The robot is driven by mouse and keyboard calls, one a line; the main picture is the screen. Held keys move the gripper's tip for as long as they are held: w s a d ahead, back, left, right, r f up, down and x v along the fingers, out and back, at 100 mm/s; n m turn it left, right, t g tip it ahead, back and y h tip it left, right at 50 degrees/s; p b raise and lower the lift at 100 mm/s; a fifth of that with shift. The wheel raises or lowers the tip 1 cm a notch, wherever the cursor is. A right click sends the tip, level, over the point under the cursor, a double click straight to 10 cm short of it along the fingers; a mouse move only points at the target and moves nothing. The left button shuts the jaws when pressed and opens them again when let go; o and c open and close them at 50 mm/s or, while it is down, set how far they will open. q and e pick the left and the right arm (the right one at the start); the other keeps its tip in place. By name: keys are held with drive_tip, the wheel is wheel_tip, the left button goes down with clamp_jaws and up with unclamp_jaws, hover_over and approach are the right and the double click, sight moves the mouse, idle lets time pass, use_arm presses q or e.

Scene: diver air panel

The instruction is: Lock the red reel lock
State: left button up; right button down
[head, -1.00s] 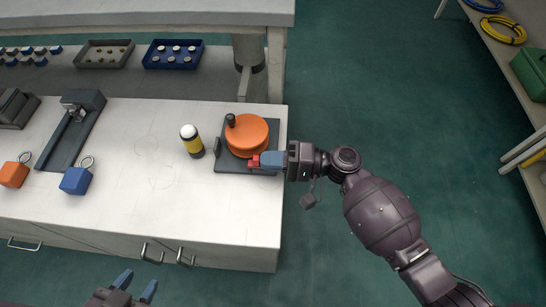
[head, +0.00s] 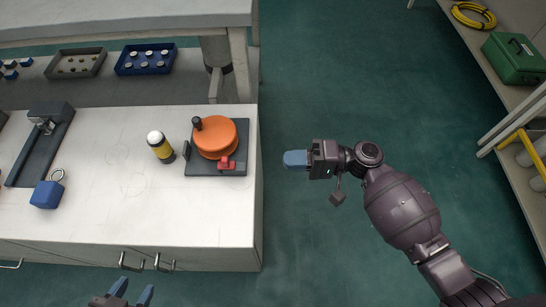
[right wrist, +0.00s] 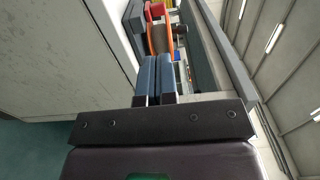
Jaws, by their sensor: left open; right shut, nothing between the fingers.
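The red reel lock (head: 226,163) is a small red piece at the front of the orange reel (head: 215,137), on a dark base plate (head: 202,170) near the right end of the white bench. It seems to touch or sit close to the reel's front edge. In the right wrist view the red lock (right wrist: 155,10) and orange reel (right wrist: 158,38) show beyond the fingers. My right gripper (head: 287,159) is shut and empty, off the bench's right edge and apart from the lock. My left gripper (head: 132,291) is open and empty, in front of the bench at the bottom.
A yellow and black cylinder with a white top (head: 161,147) stands left of the reel. A blue padlock (head: 47,193) and a dark clamp-like fixture (head: 42,140) are further left. Open floor (head: 340,90) lies right of the bench. A green box (head: 515,58) is on the right shelf.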

drive_tip(key=shift+d, duration=0.9)
